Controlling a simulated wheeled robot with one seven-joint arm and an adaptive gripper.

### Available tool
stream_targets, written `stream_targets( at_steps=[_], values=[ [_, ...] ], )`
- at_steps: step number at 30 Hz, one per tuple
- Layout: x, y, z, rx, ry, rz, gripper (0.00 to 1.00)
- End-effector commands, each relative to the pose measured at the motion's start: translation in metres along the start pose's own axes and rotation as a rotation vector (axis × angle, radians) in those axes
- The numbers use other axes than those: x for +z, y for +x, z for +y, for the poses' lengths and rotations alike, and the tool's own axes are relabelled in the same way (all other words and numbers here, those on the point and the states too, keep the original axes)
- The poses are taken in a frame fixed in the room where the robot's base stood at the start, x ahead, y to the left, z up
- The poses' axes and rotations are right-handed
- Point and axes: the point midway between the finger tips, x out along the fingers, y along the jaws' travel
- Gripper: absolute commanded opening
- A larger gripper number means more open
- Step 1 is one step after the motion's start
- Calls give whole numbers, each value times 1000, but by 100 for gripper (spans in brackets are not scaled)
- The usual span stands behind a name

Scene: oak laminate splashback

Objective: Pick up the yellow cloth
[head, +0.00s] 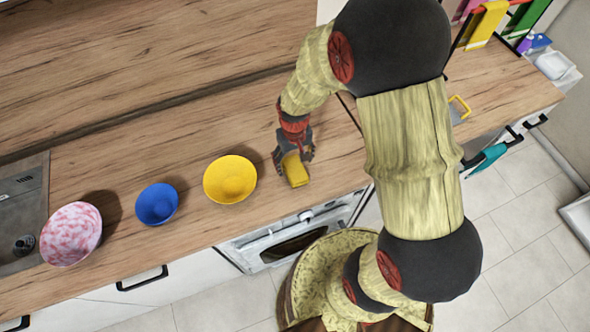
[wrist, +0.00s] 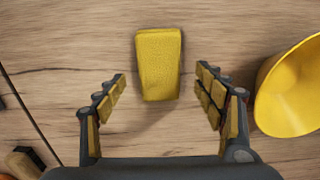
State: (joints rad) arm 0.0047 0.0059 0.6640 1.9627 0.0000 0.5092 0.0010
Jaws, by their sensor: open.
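The yellow cloth (head: 296,171) lies on the wooden worktop, right of the yellow bowl, as a small folded block. In the wrist view the cloth (wrist: 159,62) lies just ahead of and between the fingers, apart from both. My gripper (head: 292,152) is right above the worktop at the cloth's far end and partly hides it in the head view. In the wrist view my gripper (wrist: 162,88) is open and empty, with one finger on each side of the cloth's line.
A yellow bowl (head: 230,180), a blue bowl (head: 157,204) and a pink-white bowl (head: 71,234) stand to the left, beside the sink (head: 22,215). The yellow bowl (wrist: 290,90) is close to the right finger in the wrist view. The worktop's front edge is near the cloth.

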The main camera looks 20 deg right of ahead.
Motion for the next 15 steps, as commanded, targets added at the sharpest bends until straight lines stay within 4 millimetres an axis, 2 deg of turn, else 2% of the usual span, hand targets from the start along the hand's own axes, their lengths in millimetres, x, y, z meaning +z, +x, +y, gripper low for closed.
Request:
stream_targets(
  at_steps=[3, 6, 15],
  values=[
    [5, 20, 1, 0, 0, -4, 70],
    [4, 32, 1, 0, 0, -2, 70],
    [3, 38, 1, 0, 0, 1, 70]
  ],
)
